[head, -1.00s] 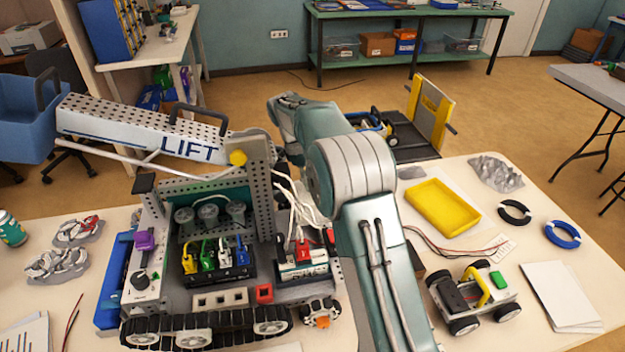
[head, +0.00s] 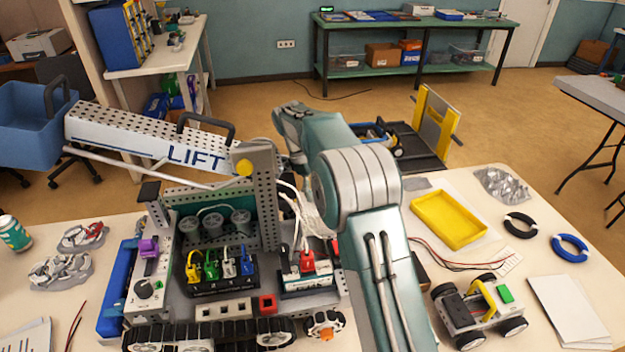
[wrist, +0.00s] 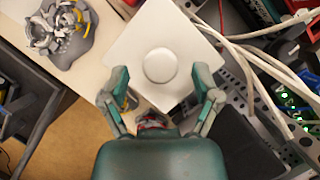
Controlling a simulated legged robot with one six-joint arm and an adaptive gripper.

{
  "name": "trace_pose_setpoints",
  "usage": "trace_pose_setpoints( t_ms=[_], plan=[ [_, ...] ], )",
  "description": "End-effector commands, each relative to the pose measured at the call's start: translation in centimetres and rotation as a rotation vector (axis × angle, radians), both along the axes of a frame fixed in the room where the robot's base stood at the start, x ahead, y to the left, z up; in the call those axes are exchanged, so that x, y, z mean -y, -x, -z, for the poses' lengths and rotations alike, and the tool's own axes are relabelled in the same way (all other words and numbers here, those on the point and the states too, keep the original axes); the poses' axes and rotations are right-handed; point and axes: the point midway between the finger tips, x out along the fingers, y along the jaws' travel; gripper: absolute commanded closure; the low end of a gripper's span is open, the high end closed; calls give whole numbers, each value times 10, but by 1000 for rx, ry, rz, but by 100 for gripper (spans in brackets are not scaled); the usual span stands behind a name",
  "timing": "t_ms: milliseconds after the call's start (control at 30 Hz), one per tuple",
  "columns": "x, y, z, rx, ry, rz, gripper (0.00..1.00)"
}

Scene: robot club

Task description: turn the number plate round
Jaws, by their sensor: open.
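In the wrist view a white square plate (wrist: 136,52) with a raised round white disc (wrist: 163,66) at its middle lies beneath my gripper (wrist: 160,86). I take it for the number plate; no number shows on the side facing me. My gripper is open, with one finger at the left and one at the right of the plate's near part. I cannot tell whether the fingers touch it. In the head view my gripper and the plate are hidden behind my arm and the tracked robot.
The tracked robot (head: 222,270) with its LIFT arm (head: 150,136) fills the table's left middle. A yellow tray (head: 449,220), a small wheeled car (head: 480,310) and cable coils (head: 570,247) lie at right. Cables (wrist: 262,62) run close right of the plate in the wrist view.

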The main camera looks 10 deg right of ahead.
Motion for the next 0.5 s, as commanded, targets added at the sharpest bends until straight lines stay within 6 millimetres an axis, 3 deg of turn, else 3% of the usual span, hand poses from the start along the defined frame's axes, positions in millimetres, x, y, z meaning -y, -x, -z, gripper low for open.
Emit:
trace_pose_setpoints(
  t_ms=[500],
  plan=[
    [-23,-23,-70,2,1,-1,19]
  ],
)
